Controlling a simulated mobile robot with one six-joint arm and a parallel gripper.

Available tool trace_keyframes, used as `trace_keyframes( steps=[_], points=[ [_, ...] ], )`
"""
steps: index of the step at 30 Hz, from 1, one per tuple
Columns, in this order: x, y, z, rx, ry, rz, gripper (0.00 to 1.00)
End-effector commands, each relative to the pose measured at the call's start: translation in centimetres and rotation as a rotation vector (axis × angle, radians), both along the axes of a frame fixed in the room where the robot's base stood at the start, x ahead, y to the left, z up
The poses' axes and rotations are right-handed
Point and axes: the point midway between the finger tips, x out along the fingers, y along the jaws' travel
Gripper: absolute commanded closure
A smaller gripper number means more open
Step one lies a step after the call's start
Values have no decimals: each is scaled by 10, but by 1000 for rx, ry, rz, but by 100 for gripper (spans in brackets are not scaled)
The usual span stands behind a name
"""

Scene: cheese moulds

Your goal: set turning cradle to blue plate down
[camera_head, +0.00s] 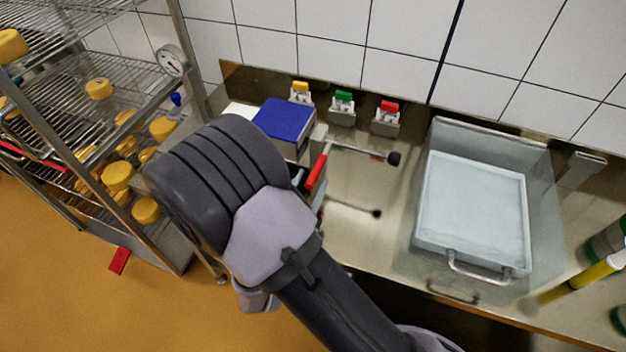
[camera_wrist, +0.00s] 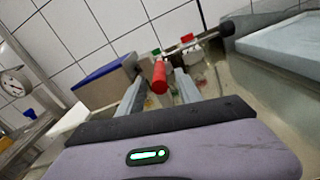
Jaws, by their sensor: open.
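The turning cradle (camera_head: 304,145) stands on the steel counter, partly hidden behind my arm. Its blue plate (camera_head: 284,119) is on top, facing up; the plate also shows at the left in the wrist view (camera_wrist: 102,71). A red handle (camera_head: 318,167) slants up at the cradle's right side. In the wrist view the red handle (camera_wrist: 159,76) points toward me. My gripper (camera_wrist: 159,82) is open, with one finger on each side of the red handle. I cannot tell whether either finger touches it. In the head view my fingers are mostly hidden.
A rod with a black knob (camera_head: 393,158) extends right from the cradle. Yellow (camera_head: 300,88), green (camera_head: 344,97) and red (camera_head: 389,107) topped blocks stand along the wall. A pale tub (camera_head: 470,205) is at right. A wire rack (camera_head: 100,150) with yellow cheeses stands left.

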Motion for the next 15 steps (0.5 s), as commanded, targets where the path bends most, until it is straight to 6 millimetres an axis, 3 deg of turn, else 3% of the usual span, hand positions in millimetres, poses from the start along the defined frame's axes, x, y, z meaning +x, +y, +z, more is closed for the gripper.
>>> trace_keyframes(
  steps=[6,14,15],
  points=[
    [19,-7,0,0,-1,0,59],
    [21,-7,0,0,0,0,59],
    [21,-7,0,0,0,0,66]
  ],
)
